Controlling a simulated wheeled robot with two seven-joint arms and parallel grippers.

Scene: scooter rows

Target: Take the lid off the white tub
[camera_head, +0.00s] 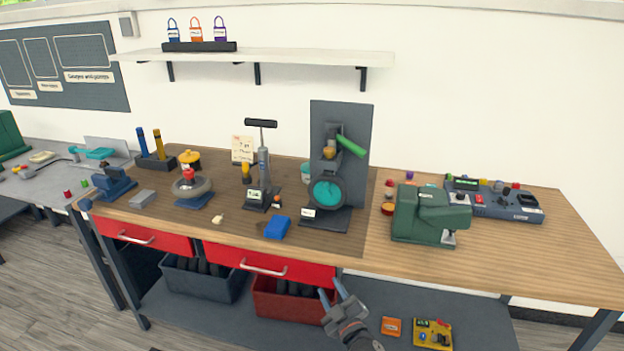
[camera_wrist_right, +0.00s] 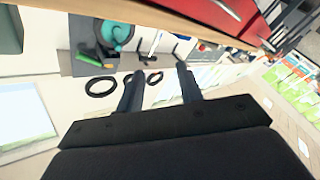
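I cannot clearly make out a white tub with a lid. A small pale container with a teal top (camera_head: 306,172) stands on the bench, partly hidden behind the dark upright stand; I cannot tell if it is the tub. My right gripper (camera_head: 333,291) is low in front of the bench, below the tabletop edge and by the red bin. Its two fingers are apart with nothing between them, as the right wrist view (camera_wrist_right: 158,76) also shows. My left gripper is not in view.
Red drawers (camera_head: 245,262) and a red bin (camera_head: 275,308) are below. The bench's right front is clear.

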